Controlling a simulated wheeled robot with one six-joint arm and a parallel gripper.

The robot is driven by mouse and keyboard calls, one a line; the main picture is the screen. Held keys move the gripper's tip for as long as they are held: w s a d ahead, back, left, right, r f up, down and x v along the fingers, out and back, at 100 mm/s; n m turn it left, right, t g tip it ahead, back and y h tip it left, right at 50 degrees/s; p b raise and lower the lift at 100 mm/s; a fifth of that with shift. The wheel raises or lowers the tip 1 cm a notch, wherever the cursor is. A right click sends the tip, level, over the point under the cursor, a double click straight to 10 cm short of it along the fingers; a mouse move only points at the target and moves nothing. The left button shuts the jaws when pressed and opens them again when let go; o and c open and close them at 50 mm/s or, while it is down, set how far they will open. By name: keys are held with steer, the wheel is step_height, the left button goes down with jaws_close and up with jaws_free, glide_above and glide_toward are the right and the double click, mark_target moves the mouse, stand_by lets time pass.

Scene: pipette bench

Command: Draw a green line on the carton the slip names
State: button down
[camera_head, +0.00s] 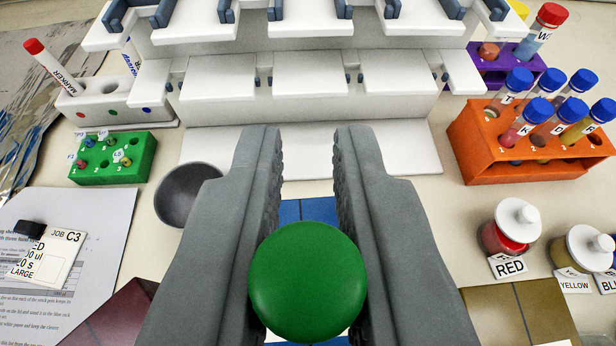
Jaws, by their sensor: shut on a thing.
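My gripper (306,165) is shut on the green marker (307,282). Only the marker's round green end shows, facing the camera; its tip is hidden. A blue carton (314,209) lies beyond the marker, partly covered by it and the jaws. A maroon carton (112,318) is at the lower left and an olive carton (520,312) at the lower right, both cut by the frame or my jaw. The slip (50,256) at the left reads JOB C3, RED, a partly hidden volume, a time in seconds and LARGE. A black block covers its corner.
A marker holder (112,110) with a red-capped marker (52,66) stands upper left, near a green rack (112,158) and grey bowl (187,195). White stepped stands fill the back. An orange tube rack (535,167) and labelled jars, including RED (510,228), stand right.

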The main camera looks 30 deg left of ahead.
steer(key=shift+f, duration=0.6)
stand_by(1.6)
steer(key=shift+w+a, duration=0.45)
steer(key=shift+w, duration=0.2)
stand_by(2.1)
steer(key=shift+w+d, duration=0.1)
steer(key=shift+d, duration=0.05)
stand_by(1.0)
steer(key=shift+s+d+f, duration=0.1)
steer(key=shift+s+d, duration=0.25)
steer(key=shift+s, duration=0.15)
stand_by(1.4)
